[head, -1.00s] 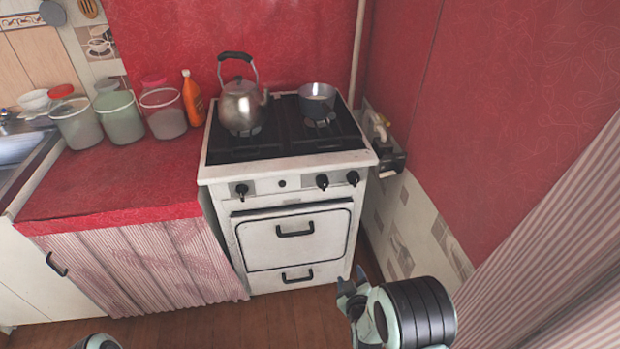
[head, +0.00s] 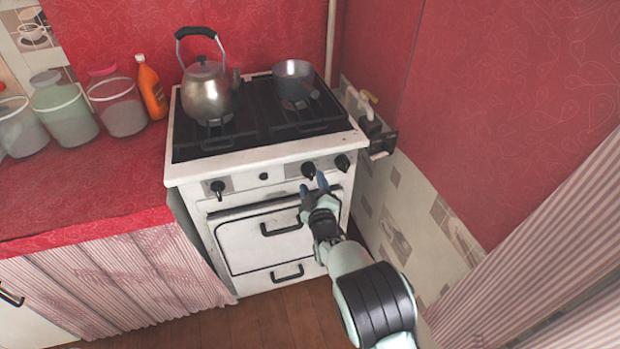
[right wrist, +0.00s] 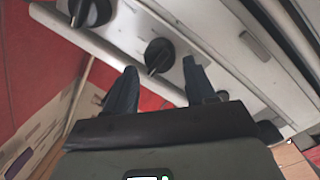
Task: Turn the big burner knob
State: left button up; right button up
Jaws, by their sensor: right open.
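The white stove front carries several black knobs: one at the left (head: 218,187), one right of centre (head: 309,169) and one at the far right (head: 342,162). I cannot tell clearly which is the biggest. My right gripper (head: 314,187) is open just in front of and below the right-of-centre knob. In the right wrist view that knob (right wrist: 158,55) lies just beyond the gap between the two fingertips (right wrist: 160,75), apparently not touched. The far-right knob (right wrist: 90,12) is at the top left there. My left gripper is not in view.
The oven door handle (head: 281,228) is below the knobs, left of my gripper. A kettle (head: 209,92) and a pot (head: 293,80) stand on the stove top. A wall (head: 410,215) closes the right side. The red counter (head: 90,190) with jars is at left.

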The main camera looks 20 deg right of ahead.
aim_at(310, 177)
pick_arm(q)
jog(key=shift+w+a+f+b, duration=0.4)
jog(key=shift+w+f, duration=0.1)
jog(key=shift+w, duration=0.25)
pick_arm(e)
jog(key=shift+w+d, duration=0.2)
jog(key=shift+w, duration=1.8)
jog(key=c, duration=0.7)
jog(key=shift+c, duration=0.2)
jog(key=shift+m, duration=0.3)
jog(key=m+b, duration=0.1)
jog(key=m, duration=0.2)
jog(key=shift+f, duration=0.1)
jog(key=shift+m+g, duration=0.3)
jog(key=shift+m, duration=0.2)
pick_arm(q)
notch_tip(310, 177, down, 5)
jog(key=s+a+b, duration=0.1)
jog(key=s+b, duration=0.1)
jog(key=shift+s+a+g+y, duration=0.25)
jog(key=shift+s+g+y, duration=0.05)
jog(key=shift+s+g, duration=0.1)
pick_arm(e)
jog(key=shift+a+m+y, duration=0.1)
jog(key=shift+m+y, duration=0.3)
jog(key=shift+m, duration=1.6)
